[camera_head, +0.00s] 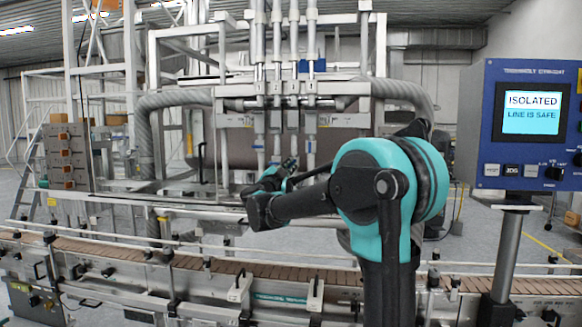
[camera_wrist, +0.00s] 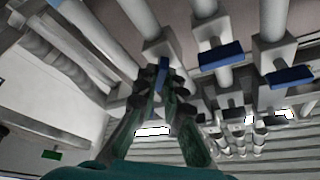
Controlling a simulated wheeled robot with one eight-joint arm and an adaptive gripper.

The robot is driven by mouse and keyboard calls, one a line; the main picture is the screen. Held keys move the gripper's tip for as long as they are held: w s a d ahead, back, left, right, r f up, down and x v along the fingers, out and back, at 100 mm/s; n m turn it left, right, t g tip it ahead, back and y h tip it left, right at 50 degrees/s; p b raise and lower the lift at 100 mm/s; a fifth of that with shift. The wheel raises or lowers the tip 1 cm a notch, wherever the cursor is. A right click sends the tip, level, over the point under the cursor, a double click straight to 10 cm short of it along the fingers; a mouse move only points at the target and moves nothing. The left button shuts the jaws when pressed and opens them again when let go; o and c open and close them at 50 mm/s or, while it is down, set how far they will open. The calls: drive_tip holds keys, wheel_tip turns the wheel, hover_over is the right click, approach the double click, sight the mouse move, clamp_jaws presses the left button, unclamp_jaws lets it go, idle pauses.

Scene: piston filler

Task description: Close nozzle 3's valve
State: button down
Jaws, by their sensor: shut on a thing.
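The filler's nozzles are grey vertical pipes (camera_head: 277,45) side by side above the conveyor in the head view. In the wrist view my gripper (camera_wrist: 163,84) is shut on a blue valve handle (camera_wrist: 163,71), which shows narrow between the fingertips. A second blue handle (camera_wrist: 221,55) and a third blue handle (camera_wrist: 290,77) sit to its right, both lying across their pipes.
The slatted conveyor (camera_head: 200,262) with its rails runs across the front. A blue control panel (camera_head: 530,120) at right reads "ISOLATED, LINE IS SAFE". Grey hoses (camera_head: 146,150) flank the machine. Neighbouring pipes stand close to my gripper.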

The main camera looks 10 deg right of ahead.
drive_tip(key=m+g, duration=0.1)
drive_tip(key=m, duration=0.1)
drive_tip(key=m+g, duration=0.1)
drive_tip(key=m, duration=0.2)
drive_tip(key=shift+m+g+h, duration=0.3)
drive_tip(key=shift+h, duration=0.1)
drive_tip(key=shift+m+g+y, duration=0.3)
drive_tip(key=shift+m+g, duration=0.6)
drive_tip(key=shift+m, duration=1.6)
drive_tip(key=c, duration=1.6)
unclamp_jaws()
drive_tip(key=shift+c, duration=0.2)
drive_tip(key=v, duration=1.2)
drive_tip(key=shift+r, duration=0.1)
